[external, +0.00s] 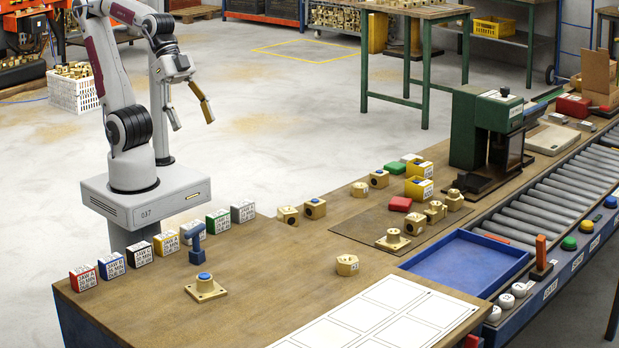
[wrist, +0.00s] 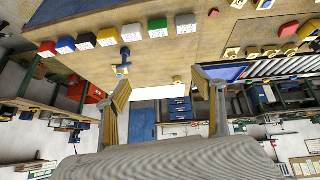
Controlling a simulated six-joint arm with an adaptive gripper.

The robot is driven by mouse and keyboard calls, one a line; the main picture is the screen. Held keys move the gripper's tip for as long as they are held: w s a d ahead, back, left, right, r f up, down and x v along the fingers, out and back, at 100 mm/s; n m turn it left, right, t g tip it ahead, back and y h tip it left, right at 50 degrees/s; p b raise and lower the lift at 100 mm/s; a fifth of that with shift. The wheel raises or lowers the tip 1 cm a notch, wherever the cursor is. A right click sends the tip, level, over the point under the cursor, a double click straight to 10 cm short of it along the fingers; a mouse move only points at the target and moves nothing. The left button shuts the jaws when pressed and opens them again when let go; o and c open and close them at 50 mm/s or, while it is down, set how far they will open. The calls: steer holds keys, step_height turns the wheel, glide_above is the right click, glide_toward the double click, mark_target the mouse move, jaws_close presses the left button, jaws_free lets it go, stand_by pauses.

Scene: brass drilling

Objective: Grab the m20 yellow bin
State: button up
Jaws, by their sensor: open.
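Two yellow bins with white labels stand on the workbench: a front one (external: 418,188) and one just behind it (external: 420,170) in the external view. The label print is too small to tell which is m20. A yellow shape (wrist: 307,30) at the right edge of the wrist view may be one of them. My gripper (external: 191,120) is open and empty, high beyond the bench's back edge. It is far to the left of the yellow bins. Its spread fingers also show in the wrist view (wrist: 160,82), with nothing between them.
A red bin (external: 400,204) and a green bin (external: 395,168) lie beside the yellow bins. Brass parts (external: 437,212) stand close by. A green press (external: 485,130) rises behind to the right. Coloured labelled blocks (external: 166,242) line the bench's left. A blue tray (external: 466,262) lies in front.

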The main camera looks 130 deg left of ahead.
steer(key=w+a+r+n+t+y, duration=0.1)
steer(key=w+a+r+n+t, duration=0.15)
steer(key=w, duration=0.95)
steer(key=w+a+r+n+t, duration=0.1)
steer(key=w+a+r, duration=0.25)
steer(key=w, duration=0.75)
steer(key=w+a+f+n+t+y, duration=0.1)
steer(key=w+a+f+n+y, duration=0.15)
steer(key=w+a, duration=0.6)
steer(key=w+a+f+n+t+y, duration=0.1)
steer(key=w+a+f+n+y, duration=0.15)
steer(key=w+a, duration=0.6)
steer(key=n+g+y, duration=0.7)
steer(key=g+y, duration=0.1)
glide_above(419, 189)
steer(key=w+d, duration=0.6)
steer(key=d, duration=0.4)
step_height(419, 189, down, 19)
steer(key=s+a+f+g, duration=0.1)
steer(key=s+f, duration=0.1)
steer(key=f, duration=0.1)
steer(key=s+a+f+n+g+y, duration=0.1)
steer(key=s+a+f+g, duration=0.1)
steer(key=s+f, duration=0.1)
steer(key=s+a+f+n+g, duration=0.1)
steer(key=s+a+f, duration=0.1)
steer(key=f, duration=0.1)
steer(key=shift+s+a+f+g, duration=0.1)
steer(key=shift+s+a+g, duration=0.15)
steer(key=shift+s+g, duration=0.15)
